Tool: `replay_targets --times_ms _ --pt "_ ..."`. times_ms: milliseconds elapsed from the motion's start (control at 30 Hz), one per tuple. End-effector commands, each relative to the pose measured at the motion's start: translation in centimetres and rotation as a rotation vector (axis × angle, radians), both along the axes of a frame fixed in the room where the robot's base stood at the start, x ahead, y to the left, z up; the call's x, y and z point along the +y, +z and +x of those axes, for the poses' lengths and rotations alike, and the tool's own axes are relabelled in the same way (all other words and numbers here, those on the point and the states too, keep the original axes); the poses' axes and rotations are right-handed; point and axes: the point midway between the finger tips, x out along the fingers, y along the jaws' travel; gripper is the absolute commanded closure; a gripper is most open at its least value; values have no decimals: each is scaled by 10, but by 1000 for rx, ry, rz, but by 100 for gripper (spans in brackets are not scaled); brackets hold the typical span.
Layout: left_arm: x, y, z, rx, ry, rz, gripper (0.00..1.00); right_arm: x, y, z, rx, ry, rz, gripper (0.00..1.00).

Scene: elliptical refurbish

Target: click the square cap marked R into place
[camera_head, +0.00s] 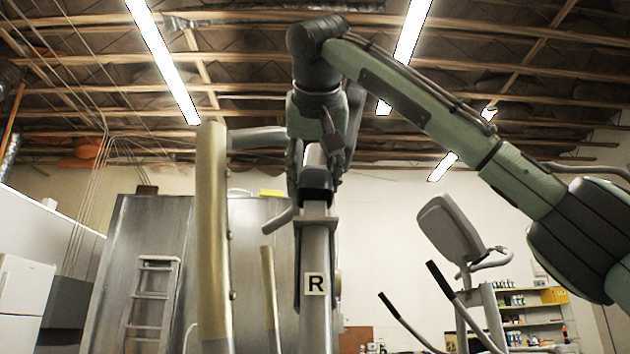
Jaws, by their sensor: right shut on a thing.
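My right gripper (316,172) comes down from above, over a grey upright post (314,250) of the elliptical machine. Its fingers are shut around a dark cap-like piece (317,186) at the top of the post. The piece appears to be at the post's upper end; I cannot tell whether it is fully seated. A white square label with a black R (315,284) is on the post's front, lower down. No R shows on the held piece itself. My left gripper is not in view.
A tan padded handlebar (211,230) stands left of the post, with a thinner tan bar (270,300) between them. A ladder (152,300) leans at the back left.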

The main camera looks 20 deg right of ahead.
Motion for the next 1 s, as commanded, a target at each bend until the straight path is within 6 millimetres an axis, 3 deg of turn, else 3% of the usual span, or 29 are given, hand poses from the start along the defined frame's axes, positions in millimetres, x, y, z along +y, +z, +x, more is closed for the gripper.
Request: replay_targets --times_ms 600,1000 --pt "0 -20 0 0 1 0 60 2 -2 0 -84 -3 -63 98" --pt "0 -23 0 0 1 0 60 2 0 0 -104 -4 -77 98"
